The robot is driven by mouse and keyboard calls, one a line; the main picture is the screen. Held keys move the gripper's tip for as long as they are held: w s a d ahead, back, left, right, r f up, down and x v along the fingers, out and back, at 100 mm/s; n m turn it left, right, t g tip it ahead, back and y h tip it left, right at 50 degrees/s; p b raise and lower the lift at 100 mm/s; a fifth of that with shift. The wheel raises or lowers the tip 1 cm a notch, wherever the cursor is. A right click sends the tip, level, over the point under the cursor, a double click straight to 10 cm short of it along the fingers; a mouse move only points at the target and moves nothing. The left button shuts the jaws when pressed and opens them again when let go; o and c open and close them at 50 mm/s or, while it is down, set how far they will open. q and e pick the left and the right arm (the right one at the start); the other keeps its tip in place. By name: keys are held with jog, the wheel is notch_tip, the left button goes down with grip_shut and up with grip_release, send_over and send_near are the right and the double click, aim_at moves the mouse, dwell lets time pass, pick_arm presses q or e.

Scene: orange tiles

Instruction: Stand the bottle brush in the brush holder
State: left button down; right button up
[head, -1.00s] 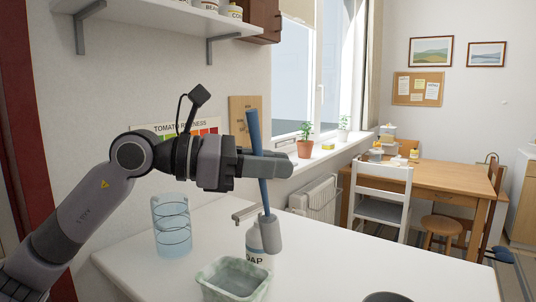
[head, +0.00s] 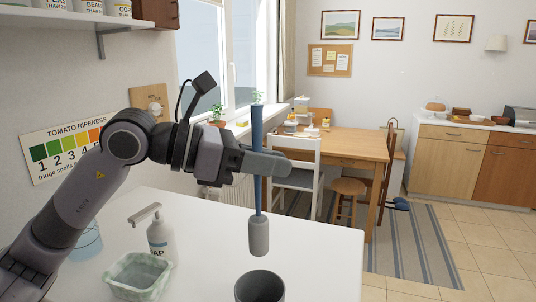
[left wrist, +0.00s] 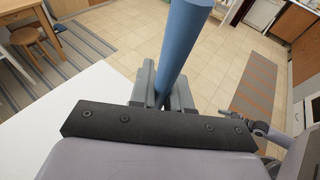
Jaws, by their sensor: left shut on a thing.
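The bottle brush (head: 258,235) has a long blue handle and a thick grey head at its lower end. It hangs nearly upright, head down, in my left gripper (head: 268,163), which is shut on the blue handle. The handle (left wrist: 184,45) also shows between the fingers in the left wrist view. The dark grey round brush holder (head: 260,287) stands on the white counter at the bottom of the head view, cut off by the edge. The brush head appears just above its open rim, apart from it. A small dark arm in the left wrist view may be my right one; its fingers are unclear.
A clear blue-tinted container (head: 86,243) is partly behind my left arm. The counter right of the holder is clear.

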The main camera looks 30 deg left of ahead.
aim_at(264, 240)
pick_arm(q)
notch_tip(264, 240, down, 14)
jog(key=b, duration=1.2)
jog(key=shift+b, duration=0.3)
jog(key=c, duration=1)
grip_release()
jog(key=shift+s+a, duration=0.25)
jog(key=shift+a, duration=0.05)
jog(key=b+v, duration=0.3)
jog(key=v, duration=0.3)
jog(key=shift+s, duration=0.2)
